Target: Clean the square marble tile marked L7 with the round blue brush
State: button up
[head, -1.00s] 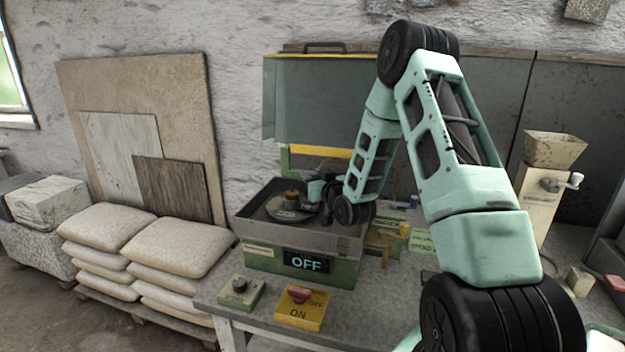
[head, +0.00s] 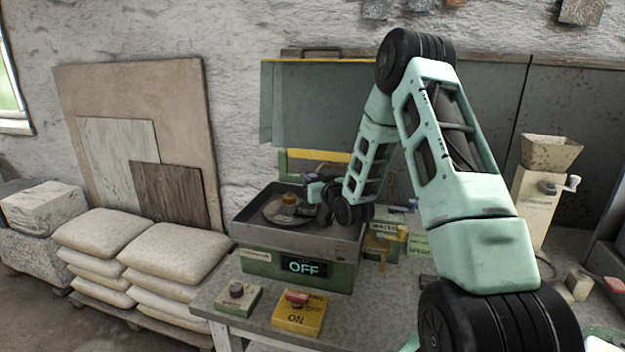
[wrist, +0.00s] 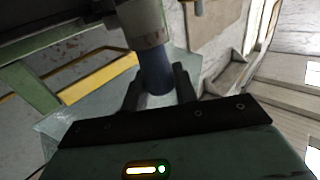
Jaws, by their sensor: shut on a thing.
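My gripper (wrist: 157,92) is shut on a blue round-bodied thing (wrist: 155,72) with a pale grey-beige end, which I take to be the round blue brush. Its bristles cannot be made out. In the head view my gripper (head: 318,200) is small and dark, over the right part of a metal pan (head: 335,240) on a green machine. A dark round disc (head: 277,213) with a yellow-brown knob (head: 289,199) lies in the pan, left of my gripper. I cannot make out a tile marked L7; the gripper and pan wall may hide it.
The machine's display (head: 304,267) reads OFF. A yellow switch box (head: 299,316) marked ON and a green knob box (head: 238,297) stand at the table's front left. Sacks (head: 175,250) and leaning slabs (head: 115,160) are at left. A hopper device (head: 545,180) stands at right.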

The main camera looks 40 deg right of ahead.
jog(key=shift+f+b, duration=0.65)
jog(key=shift+b, duration=0.1)
jog(key=shift+d, duration=0.1)
jog(key=shift+w+d+b, duration=0.3)
jog(key=shift+d+b, duration=0.15)
jog(key=shift+b, duration=0.15)
jog(key=shift+s+a+b, duration=0.3)
jog(key=shift+a+b, duration=0.05)
jog(key=shift+a, duration=0.2)
jog(key=shift+s+a+b, duration=0.3)
jog(key=shift+a+b, duration=0.05)
jog(key=shift+a, duration=0.15)
jog(key=shift+w+d+b, duration=0.3)
jog(key=shift+d, duration=0.25)
jog(key=shift+w+d+b, duration=0.25)
jog(key=shift+w+d, duration=0.05)
jog(key=shift+d, duration=0.2)
jog(key=shift+s+a+b, duration=0.3)
jog(key=shift+a+b, duration=0.05)
jog(key=shift+a, duration=0.2)
jog(key=shift+s+a+b, duration=0.3)
jog(key=shift+a+b, duration=0.05)
jog(key=shift+a, duration=0.15)
jog(key=shift+r, duration=0.1)
